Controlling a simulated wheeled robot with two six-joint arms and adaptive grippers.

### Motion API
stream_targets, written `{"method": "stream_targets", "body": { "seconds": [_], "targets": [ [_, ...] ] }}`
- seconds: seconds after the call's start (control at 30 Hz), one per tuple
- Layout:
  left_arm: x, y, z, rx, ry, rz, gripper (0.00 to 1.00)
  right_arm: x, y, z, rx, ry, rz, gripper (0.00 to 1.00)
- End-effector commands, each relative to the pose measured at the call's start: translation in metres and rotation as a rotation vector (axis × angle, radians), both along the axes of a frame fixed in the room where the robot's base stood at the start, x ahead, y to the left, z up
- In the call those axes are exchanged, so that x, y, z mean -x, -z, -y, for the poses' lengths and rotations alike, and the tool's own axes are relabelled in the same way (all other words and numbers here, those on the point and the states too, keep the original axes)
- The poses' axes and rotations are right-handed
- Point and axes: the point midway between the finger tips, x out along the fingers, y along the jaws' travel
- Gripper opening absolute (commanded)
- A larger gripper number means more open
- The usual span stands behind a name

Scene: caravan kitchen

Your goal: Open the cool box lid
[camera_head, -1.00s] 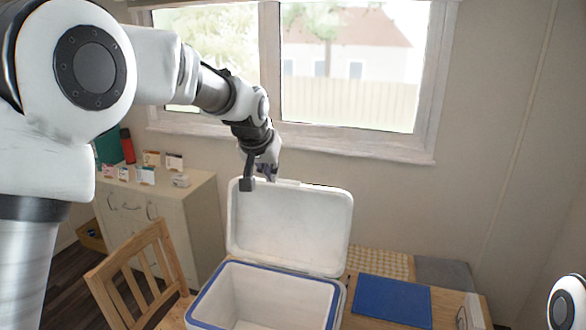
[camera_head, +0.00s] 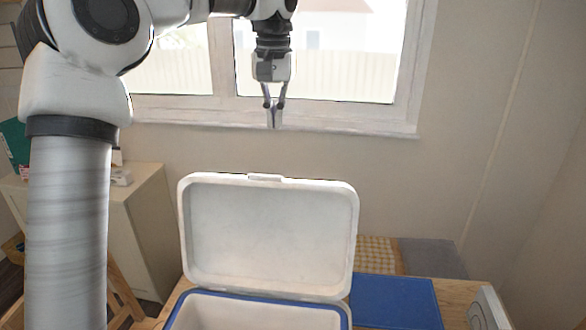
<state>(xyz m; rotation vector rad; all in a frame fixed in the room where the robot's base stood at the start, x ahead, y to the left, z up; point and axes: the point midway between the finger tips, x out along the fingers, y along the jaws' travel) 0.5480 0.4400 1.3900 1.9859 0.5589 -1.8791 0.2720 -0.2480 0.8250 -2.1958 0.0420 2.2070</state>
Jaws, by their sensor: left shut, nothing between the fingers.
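The cool box (camera_head: 345,314) stands on the wooden table, with a white inside and a blue rim; its lower part is cut off by the picture's bottom edge. Its white lid (camera_head: 268,235) stands open, upright and tilted slightly back behind the box. My left gripper (camera_head: 273,122) points down above the lid's top edge, in front of the window, apart from the lid. Its fingers are shut and hold nothing. My right gripper is not in view.
A blue mat (camera_head: 395,301) lies right of the box on the table (camera_head: 455,294). A checked cloth (camera_head: 379,254) and a grey item (camera_head: 431,258) lie behind it. A cabinet (camera_head: 148,228) and a wooden chair (camera_head: 121,296) are at the left. The window (camera_head: 318,55) is behind.

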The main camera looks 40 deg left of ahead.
Motion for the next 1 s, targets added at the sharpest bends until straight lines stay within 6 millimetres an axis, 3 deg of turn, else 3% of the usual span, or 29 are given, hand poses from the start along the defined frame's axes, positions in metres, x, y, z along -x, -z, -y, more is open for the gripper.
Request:
{"method": "stream_targets", "body": {
  "seconds": [0.13, 0.33, 0.77, 0.8, 1.0],
  "targets": [
    [0.003, 0.006, -0.004, 0.014, -0.004, 0.014, 0.0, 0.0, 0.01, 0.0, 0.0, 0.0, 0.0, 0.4],
    [0.002, 0.018, -0.004, 0.014, -0.003, 0.014, 0.0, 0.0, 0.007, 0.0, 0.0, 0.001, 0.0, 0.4],
    [-0.002, 0.106, -0.006, 0.016, -0.002, 0.012, 0.0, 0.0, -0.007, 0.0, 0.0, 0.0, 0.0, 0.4],
    [0.006, 0.097, -0.001, 0.015, -0.001, 0.017, 0.0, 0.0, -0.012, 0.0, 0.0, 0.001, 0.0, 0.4],
    [0.027, 0.093, 0.011, 0.014, -0.003, 0.016, 0.0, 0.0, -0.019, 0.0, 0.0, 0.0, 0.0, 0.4]
  ]
}}
